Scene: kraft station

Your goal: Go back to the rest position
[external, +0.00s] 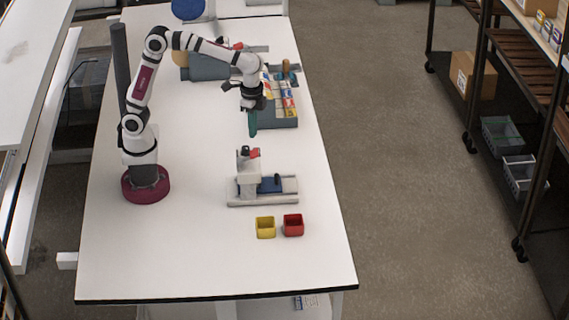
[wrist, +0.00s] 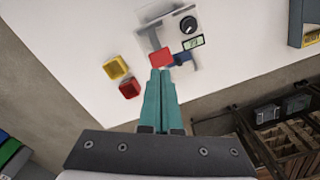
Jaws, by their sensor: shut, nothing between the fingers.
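My gripper (external: 252,130) is above the white table (external: 190,250), pointing down, with its teal fingers together and nothing between them. In the wrist view the shut fingers (wrist: 160,74) reach up the middle of the picture. A white-grey device (external: 247,187) with a red part on top and a blue part stands on the table, in front of my gripper in the external view. The wrist view shows its dark knob and small display, with the red part just beyond my fingertips. My gripper appears apart from it.
A yellow bin (external: 265,228) and a red bin (external: 293,225) stand near the device. Behind my gripper is a grey box with colourful packets (external: 285,105). More equipment (external: 208,68) stands at the back. The front left of the table is clear. Shelving (external: 520,100) stands off to the right.

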